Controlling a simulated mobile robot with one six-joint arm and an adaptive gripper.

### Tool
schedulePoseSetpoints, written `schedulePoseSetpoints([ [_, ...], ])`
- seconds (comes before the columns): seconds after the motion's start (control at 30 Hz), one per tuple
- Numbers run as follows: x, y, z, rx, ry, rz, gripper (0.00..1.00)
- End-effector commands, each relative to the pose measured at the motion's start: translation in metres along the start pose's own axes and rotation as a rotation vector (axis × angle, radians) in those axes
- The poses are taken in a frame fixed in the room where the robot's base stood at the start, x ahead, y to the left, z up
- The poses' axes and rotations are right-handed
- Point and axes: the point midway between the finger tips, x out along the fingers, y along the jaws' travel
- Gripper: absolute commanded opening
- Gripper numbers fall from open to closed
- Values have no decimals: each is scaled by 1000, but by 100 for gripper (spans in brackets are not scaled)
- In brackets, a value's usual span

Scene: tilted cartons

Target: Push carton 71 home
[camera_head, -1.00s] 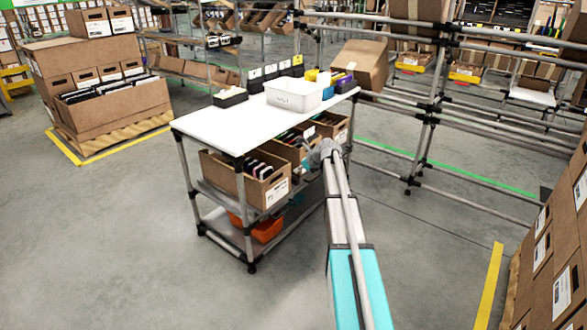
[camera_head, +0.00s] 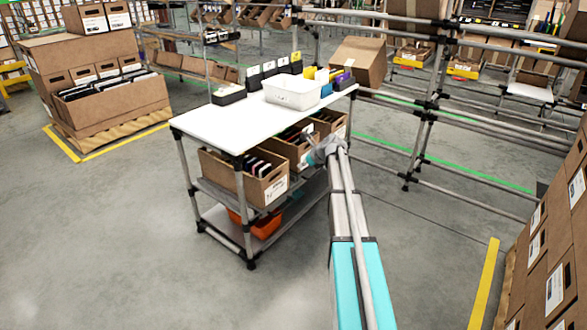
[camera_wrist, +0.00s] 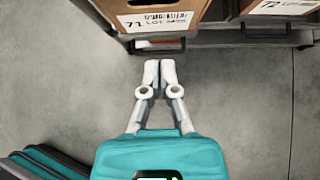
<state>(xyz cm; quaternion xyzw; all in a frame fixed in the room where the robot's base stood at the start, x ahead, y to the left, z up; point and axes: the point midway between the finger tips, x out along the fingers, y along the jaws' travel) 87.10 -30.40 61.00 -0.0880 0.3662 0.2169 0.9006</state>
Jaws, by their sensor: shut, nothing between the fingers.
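Carton 71 is a brown carton with a white label (camera_wrist: 157,20) and a dark handle slot, at the top of the wrist view. Its front stands at the shelf edge, and its inside is out of frame. My gripper (camera_wrist: 160,63) has its two pale fingertips together, with nothing between them. The tips are just short of the shelf edge, below the carton's label, and appear apart from the carton. In the head view the label numbers are too small to read. My wrist (camera_head: 322,152) is there beside the middle carton (camera_head: 290,157), partly covering it.
Carton 72 (camera_wrist: 283,8) stands to the right, with a gap between. The white-topped cart (camera_head: 215,125) also carries a front carton (camera_head: 228,178), a white bin (camera_head: 293,92) and an orange bin (camera_head: 266,226). A pipe rack (camera_head: 425,125) stands behind right. Floor is clear in front.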

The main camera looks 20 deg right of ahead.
Motion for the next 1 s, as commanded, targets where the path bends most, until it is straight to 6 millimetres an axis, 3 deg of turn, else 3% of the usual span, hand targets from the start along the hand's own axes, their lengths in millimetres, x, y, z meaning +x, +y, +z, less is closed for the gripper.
schedulePoseSetpoints([
  [0.43, 8, 14, -28, 0, -198, 2, 0],
  [1.0, 5, 15, -28, 0, -249, 0, 0],
])
